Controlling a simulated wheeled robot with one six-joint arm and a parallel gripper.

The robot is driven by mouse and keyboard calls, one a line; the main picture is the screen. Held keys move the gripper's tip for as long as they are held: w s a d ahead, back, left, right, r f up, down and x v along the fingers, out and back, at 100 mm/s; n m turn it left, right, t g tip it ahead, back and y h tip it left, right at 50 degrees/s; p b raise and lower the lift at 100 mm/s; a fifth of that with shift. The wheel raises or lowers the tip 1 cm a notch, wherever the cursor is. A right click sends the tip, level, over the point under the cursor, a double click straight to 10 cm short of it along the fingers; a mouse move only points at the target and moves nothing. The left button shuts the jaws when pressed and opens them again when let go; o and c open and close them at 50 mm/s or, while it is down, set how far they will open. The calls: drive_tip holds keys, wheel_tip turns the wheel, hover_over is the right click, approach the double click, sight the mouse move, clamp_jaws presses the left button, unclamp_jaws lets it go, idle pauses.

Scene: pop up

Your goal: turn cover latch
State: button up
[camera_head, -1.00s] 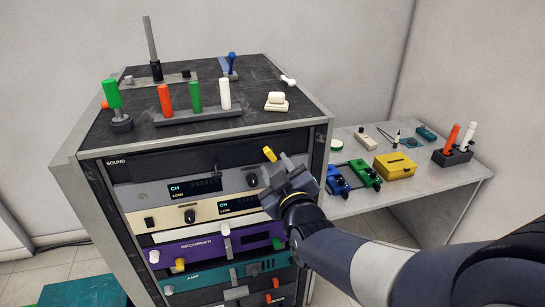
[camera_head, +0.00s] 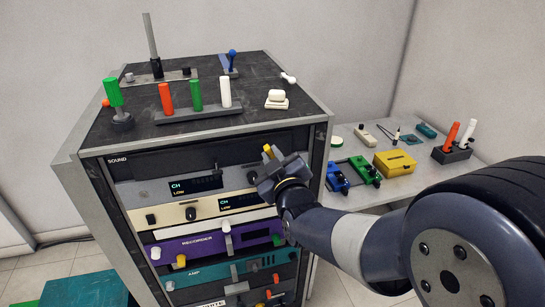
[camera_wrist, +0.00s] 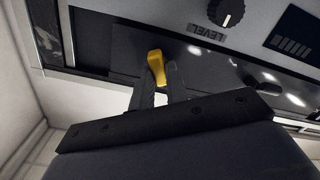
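The yellow cover latch (camera_head: 268,151) sits at the top right of the rack's front, at the lower edge of the dark SOUND panel (camera_head: 200,158). In the wrist view the latch (camera_wrist: 156,66) shows between the tips of my gripper (camera_wrist: 160,82). In the head view my gripper (camera_head: 270,172) is right at the latch, just below it. The fingers stand a little apart with the latch between them. Whether they press on it cannot be made out. The lower end of the latch is hidden by the fingers.
A LEVEL knob (camera_wrist: 230,12) is near the latch in the wrist view. A purple RECORDER unit (camera_head: 200,248) is lower in the rack. Handles stand on the rack top (camera_head: 150,145). A side table (camera_head: 350,203) at right holds a yellow box (camera_head: 394,163) and other devices.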

clamp_jaws()
drive_tip(key=shift+f+m+b, duration=0.15)
drive_tip(key=shift+m+b, duration=0.15)
drive_tip(key=shift+b, duration=0.45)
drive_tip(key=shift+f+m+b, duration=0.1)
drive_tip(key=shift+m+b, duration=0.5)
drive_tip(key=shift+b, duration=0.45)
drive_tip(key=m+b, duration=0.3)
drive_tip(key=b, duration=0.1)
drive_tip(key=shift+d+m+b, duration=0.1)
drive_tip(key=shift+m+b, duration=0.6)
drive_tip(key=shift+b, duration=0.2)
drive_tip(key=shift+r, duration=0.25)
